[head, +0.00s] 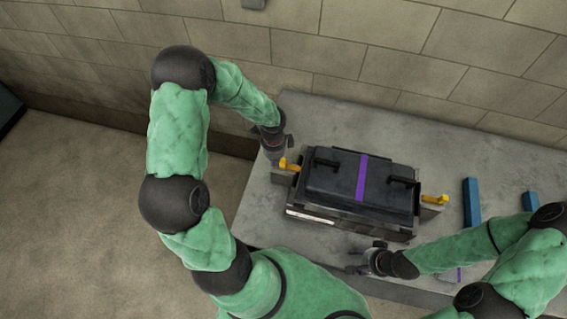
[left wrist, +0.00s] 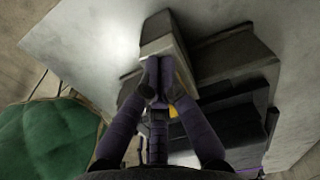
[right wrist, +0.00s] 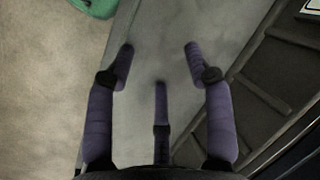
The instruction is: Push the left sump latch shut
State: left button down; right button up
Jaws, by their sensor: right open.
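The sump (head: 335,185) is a dark box with a purple stripe and two black handles, lying on a grey bench. The left sump latch (head: 289,164) is a yellow lever at the box's left end; a small yellow patch of it (left wrist: 174,112) shows behind my fingers in the left wrist view. My left gripper (head: 274,158) is just beside this latch, its fingers together (left wrist: 159,78) over a pale block (left wrist: 165,45); contact with the latch cannot be told. My right gripper (head: 362,262) is open and empty in front of the sump, its fingers wide apart (right wrist: 158,50).
A second yellow latch (head: 434,199) is at the box's right end. A blue bar (head: 471,203) and a shorter blue piece (head: 530,201) lie to the right on the bench (head: 360,120). A tiled wall stands behind it.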

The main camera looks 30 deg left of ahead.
pick_arm(q)
jog(key=shift+w+d+f, duration=0.1)
jog(key=shift+w+d, duration=0.05)
jog(key=shift+d, duration=0.35)
jog(key=shift+w+d, duration=0.15)
jog(key=shift+d, duration=0.3)
pick_arm(e)
jog(key=shift+s+a+f, duration=0.1)
jog(key=shift+s+f, duration=0.1)
jog(key=shift+f, duration=0.2)
pick_arm(q)
jog(key=shift+a, duration=0.25)
pick_arm(e)
jog(key=shift+r, duration=0.1)
pick_arm(q)
jog(key=shift+s+a, duration=0.1)
jog(key=shift+a, duration=0.05)
jog(key=shift+r+p, duration=0.35)
jog(key=shift+r, duration=0.15)
pick_arm(e)
jog(key=shift+s+r, duration=0.15)
jog(key=shift+r, duration=0.3)
jog(key=r+p, duration=0.6)
jog(key=shift+w, duration=0.25)
pick_arm(q)
notch_tip(320, 180, up, 7)
